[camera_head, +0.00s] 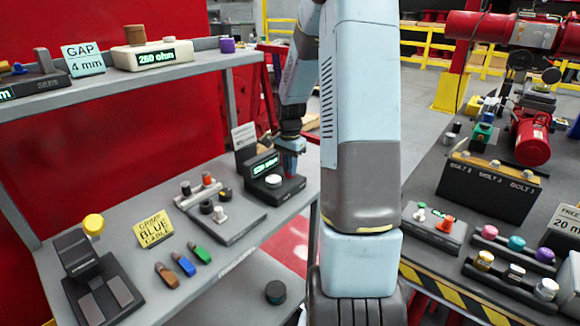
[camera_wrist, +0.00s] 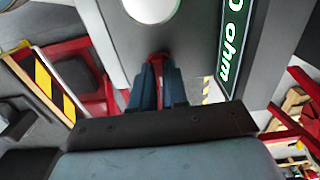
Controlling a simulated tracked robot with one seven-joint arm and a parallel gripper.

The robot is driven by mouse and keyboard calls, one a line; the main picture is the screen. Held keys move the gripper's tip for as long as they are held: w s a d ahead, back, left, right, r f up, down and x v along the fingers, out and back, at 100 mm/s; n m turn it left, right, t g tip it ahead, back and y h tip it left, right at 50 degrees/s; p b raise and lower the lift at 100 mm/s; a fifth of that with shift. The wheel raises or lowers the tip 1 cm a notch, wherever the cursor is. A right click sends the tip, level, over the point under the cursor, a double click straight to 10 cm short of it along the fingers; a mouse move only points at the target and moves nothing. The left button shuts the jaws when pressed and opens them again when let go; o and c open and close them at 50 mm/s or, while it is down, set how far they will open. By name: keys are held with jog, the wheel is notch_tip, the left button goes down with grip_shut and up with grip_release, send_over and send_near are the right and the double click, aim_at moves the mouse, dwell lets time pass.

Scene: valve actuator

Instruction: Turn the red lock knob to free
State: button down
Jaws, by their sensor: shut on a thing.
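A dark device (camera_head: 290,190) with a green-lit ohm display (camera_head: 262,165) stands on the left bench, near its right end. A white round knob (camera_head: 273,181) is on its top. My gripper (camera_head: 291,148) reaches down over the device's right side. In the wrist view, my gripper's blue fingers (camera_wrist: 157,88) are close together with a narrow red part, the red lock knob (camera_wrist: 158,60), between them. The knob's turn angle and any markings are hidden by the fingers. The white knob (camera_wrist: 150,8) and the display (camera_wrist: 235,45) also show there, beyond the fingertips.
Left of the device is a grey panel (camera_head: 238,228) with small knobs. A yellow "crimp blue cable" sign (camera_head: 153,229) and several coloured pieces stand farther left. A shelf (camera_head: 130,80) with more devices is above. A crowded second bench (camera_head: 420,190) is at right.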

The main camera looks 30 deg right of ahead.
jog(key=shift+w+r+n, duration=0.1)
jog(key=shift+w+n, duration=0.05)
jog(key=shift+n, duration=0.25)
jog(key=n, duration=0.3)
jog(key=shift+n, duration=0.4)
jog(key=n, duration=0.4)
jog(key=shift+n, duration=0.3)
jog(key=n, duration=0.4)
jog(key=shift+n, duration=2.1)
jog(key=c, duration=1.1)
grip_release()
jog(key=shift+c, duration=0.2)
